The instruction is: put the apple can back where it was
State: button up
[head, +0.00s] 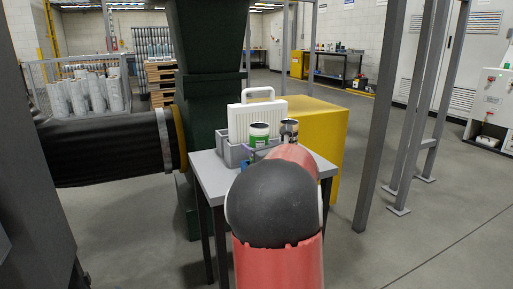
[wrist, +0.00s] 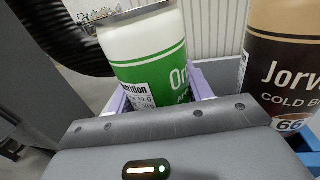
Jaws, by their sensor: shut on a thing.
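The white and green can (wrist: 155,60), its label partly readable as "Or" and "A", is upright between the purple fingers of my gripper (wrist: 160,92) in the wrist view. My gripper is shut on it. In the head view this can (head: 260,131) shows above the grey divided holder (head: 236,154) on the small table (head: 208,172). My arm hides the lower part, so I cannot tell whether the can touches the holder's floor.
A brown and black cold-brew can (wrist: 287,65) stands close to the right, also in the head view (head: 290,128). A white case (head: 245,117) with a handle stands behind. A yellow cabinet (head: 320,130) and a dark green machine (head: 208,110) flank the table.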

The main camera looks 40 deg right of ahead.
jog(key=o, duration=1)
